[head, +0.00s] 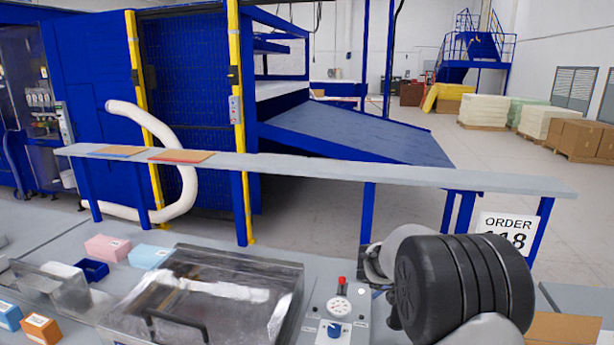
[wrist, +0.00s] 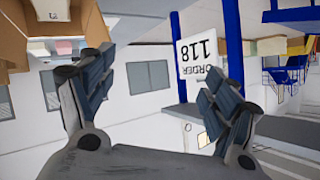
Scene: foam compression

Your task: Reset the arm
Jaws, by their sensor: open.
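My arm shows at the lower right of the head view, its dark rounded joint in front of the bench's right part. My gripper (wrist: 155,72) shows in the wrist view with its two grey fingers spread wide apart and nothing between them. In the head view the fingers are hidden or cannot be made out. The wrist view is rolled over, so the order sign (wrist: 202,52) reads upside down beyond the right finger. No object touches the fingers.
A clear-lidded chamber (head: 285,268) with a black handle and a gauge panel (head: 337,322) stand left of my arm. Pink (head: 108,247) and blue (head: 150,256) blocks lie left of it. A long grey shelf (head: 330,168) runs behind. A cardboard box (head: 562,328) is at the lower right.

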